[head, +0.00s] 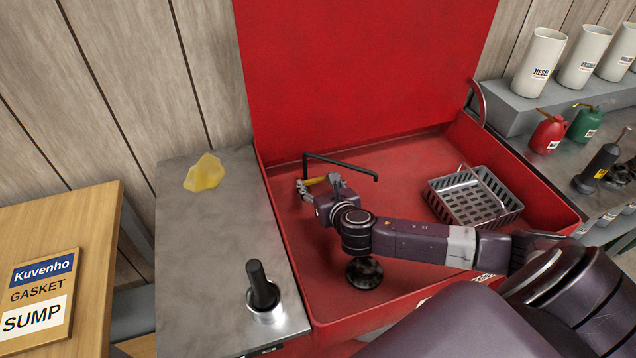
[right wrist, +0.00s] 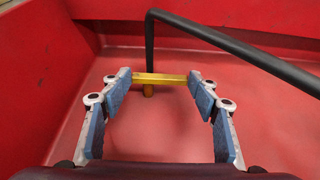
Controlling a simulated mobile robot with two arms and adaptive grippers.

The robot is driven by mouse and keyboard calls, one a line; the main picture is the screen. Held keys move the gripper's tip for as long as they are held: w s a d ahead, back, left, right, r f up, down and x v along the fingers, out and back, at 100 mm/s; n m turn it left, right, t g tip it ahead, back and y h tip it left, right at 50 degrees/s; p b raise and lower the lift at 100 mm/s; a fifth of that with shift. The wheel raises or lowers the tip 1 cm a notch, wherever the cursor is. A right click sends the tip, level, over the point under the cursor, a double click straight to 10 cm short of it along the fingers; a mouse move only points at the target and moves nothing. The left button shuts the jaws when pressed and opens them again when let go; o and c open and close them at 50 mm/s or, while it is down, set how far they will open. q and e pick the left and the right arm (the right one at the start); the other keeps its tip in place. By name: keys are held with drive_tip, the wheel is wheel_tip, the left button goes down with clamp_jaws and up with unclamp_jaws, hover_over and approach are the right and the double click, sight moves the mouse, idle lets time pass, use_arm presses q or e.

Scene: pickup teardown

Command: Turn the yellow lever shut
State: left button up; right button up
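The yellow lever (right wrist: 160,78) is a short bar with a small stem below it, beside the foot of the black bent pipe (right wrist: 152,45) in the red basin. In the head view the lever (head: 316,181) shows partly, with my right gripper (head: 306,189) at it. In the right wrist view my right gripper (right wrist: 159,88) is open. Its blue-padded fingers stand apart, one near each end of the bar. I cannot tell whether either pad touches it. My left gripper is in neither view.
The red basin (head: 400,150) has a raised red lid behind. A grey wire basket (head: 470,203) and a dark round object (head: 364,272) lie in it. A metal bench (head: 215,240) at left holds a yellow cloth (head: 204,173) and a black-handled tool (head: 262,288).

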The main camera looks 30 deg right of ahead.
drive_tip(key=c, duration=0.5)
drive_tip(key=shift+o, duration=0.2)
drive_tip(key=shift+a+r+m+h+p, duration=0.3)
drive_tip(key=shift+m+h+p, duration=0.5)
drive_tip(key=shift+p, duration=0.25)
drive_tip(key=shift+a+f+m+g+h+p, duration=0.2)
drive_tip(key=shift+m+g+h+p, duration=0.4)
drive_tip(key=shift+m+h, duration=0.25)
drive_tip(key=shift+d, duration=0.1)
drive_tip(key=o, duration=1.2)
drive_tip(key=shift+c, duration=0.2)
drive_tip(key=shift+s, duration=0.1)
drive_tip(key=v, duration=1.2)
drive_tip(key=shift+f, duration=0.1)
